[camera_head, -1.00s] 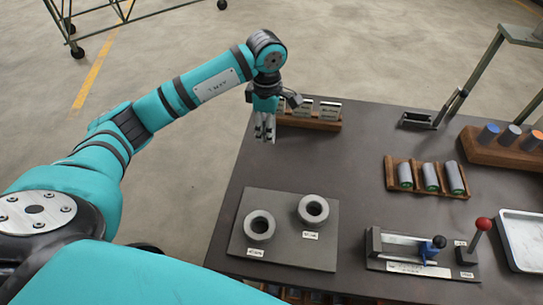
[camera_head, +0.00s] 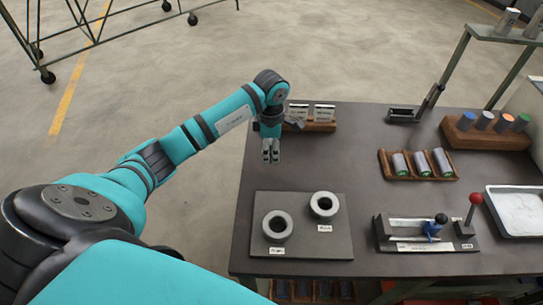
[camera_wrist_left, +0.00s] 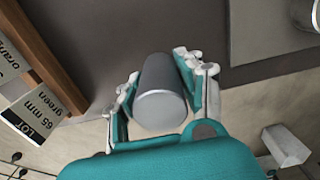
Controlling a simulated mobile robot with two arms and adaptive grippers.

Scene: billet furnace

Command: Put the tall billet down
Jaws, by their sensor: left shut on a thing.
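My left gripper (camera_head: 271,154) is over the left edge of the dark table (camera_head: 345,170), in front of the wooden rack with label cards. In the left wrist view its two fingers are closed on a plain grey cylinder, the tall billet (camera_wrist_left: 161,92). The billet's rounded end faces the wrist camera, and its far end points away toward the table. In the head view the billet is hidden by the gripper. I cannot tell whether it touches the table. My right gripper is in neither view.
The card rack (camera_head: 316,127) is close behind the gripper. A grey plate (camera_head: 335,240) with two rings is in front. Right are a wooden tray of billets (camera_head: 385,171), a lever fixture (camera_head: 425,245) and a white tray (camera_head: 487,205). The table's middle is clear.

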